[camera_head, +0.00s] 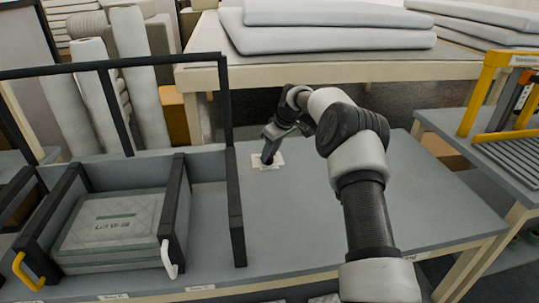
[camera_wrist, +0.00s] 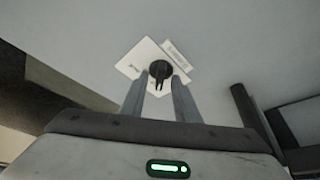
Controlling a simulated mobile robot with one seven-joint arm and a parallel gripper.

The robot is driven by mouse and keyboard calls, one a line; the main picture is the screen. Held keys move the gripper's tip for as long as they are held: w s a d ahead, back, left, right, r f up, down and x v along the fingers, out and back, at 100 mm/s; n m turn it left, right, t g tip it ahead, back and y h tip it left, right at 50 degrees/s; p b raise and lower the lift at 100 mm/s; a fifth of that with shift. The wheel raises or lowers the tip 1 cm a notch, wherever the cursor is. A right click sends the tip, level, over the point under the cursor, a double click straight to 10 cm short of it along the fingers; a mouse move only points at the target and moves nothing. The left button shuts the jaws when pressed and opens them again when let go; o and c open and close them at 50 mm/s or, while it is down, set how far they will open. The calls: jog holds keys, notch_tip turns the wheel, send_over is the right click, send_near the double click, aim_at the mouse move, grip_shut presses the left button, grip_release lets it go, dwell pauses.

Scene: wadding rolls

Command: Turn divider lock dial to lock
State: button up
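The lock dial (camera_wrist: 159,70) is a black round knob with a narrow pointer, set on a white plate (camera_wrist: 139,58) with small print. In the wrist view the pointer faces down the picture, towards my gripper. My gripper (camera_wrist: 160,78) is open, one finger on each side of the dial with a small gap visible. In the head view my gripper (camera_head: 268,153) reaches down over the plate (camera_head: 262,166) on the grey table and hides most of the dial. The print on the plate is too small to read, and contact with the dial cannot be told.
Left of the dial stands a black-framed divider (camera_head: 235,200). Beyond it is a bay holding a packed grey bundle (camera_head: 110,228), with yellow (camera_head: 28,272) and white (camera_head: 168,258) handles in front. The grey table (camera_head: 290,225) is clear around the dial. A yellow frame (camera_head: 485,95) stands at right.

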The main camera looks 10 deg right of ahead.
jog(key=shift+f, duration=0.15)
grip_shut()
jog(key=shift+a+m, duration=0.1)
jog(key=shift+m, duration=0.3)
jog(key=m+h, duration=0.1)
jog(key=m, duration=0.1)
jog(key=shift+a+m+t+p, duration=0.15)
jog(key=shift+m+t+p, duration=0.15)
jog(key=shift+m+p, duration=0.1)
jog(key=m+h, duration=0.1)
jog(key=m, duration=0.1)
jog(key=m+p, duration=0.1)
jog(key=m, duration=0.1)
jog(key=shift+a+t+h, duration=0.15)
jog(key=shift+t+h, duration=0.15)
jog(key=shift+h, duration=0.1)
jog(key=m+h+p, duration=0.1)
jog(key=m, duration=0.3)
jog(key=shift+a+m+g+h+p, duration=0.1)
jog(key=shift+m+g+h+p, duration=0.3)
jog(key=shift+m, duration=0.7)
jog(key=shift+a+m+g+h+p, duration=0.1)
jog(key=shift+m+h+p, duration=0.1)
jog(key=shift+m+h, duration=0.65)
jog(key=shift+m+y, duration=0.25)
jog(key=shift+m, duration=0.1)
